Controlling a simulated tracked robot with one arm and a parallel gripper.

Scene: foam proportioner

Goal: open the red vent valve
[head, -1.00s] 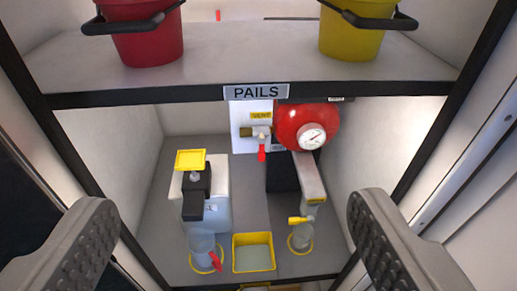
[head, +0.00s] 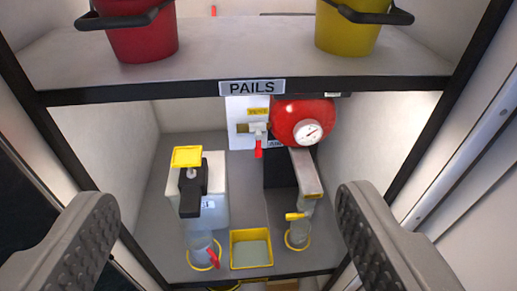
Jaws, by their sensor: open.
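The red vent valve handle (head: 258,149) hangs straight down below a small brass and white valve body (head: 257,130). The valve sits on a white panel under a yellow "VENT" label (head: 258,112), beneath the pails shelf. My gripper (head: 222,225) is open and empty, with one grey ridged finger at the lower left and the other at the lower right. It is apart from the valve, which appears between the fingers and higher in the picture. Nothing hides the handle.
A red tank with a gauge (head: 302,122) is just right of the valve. The pails shelf edge (head: 180,91) runs above it. Side walls bound the bay.

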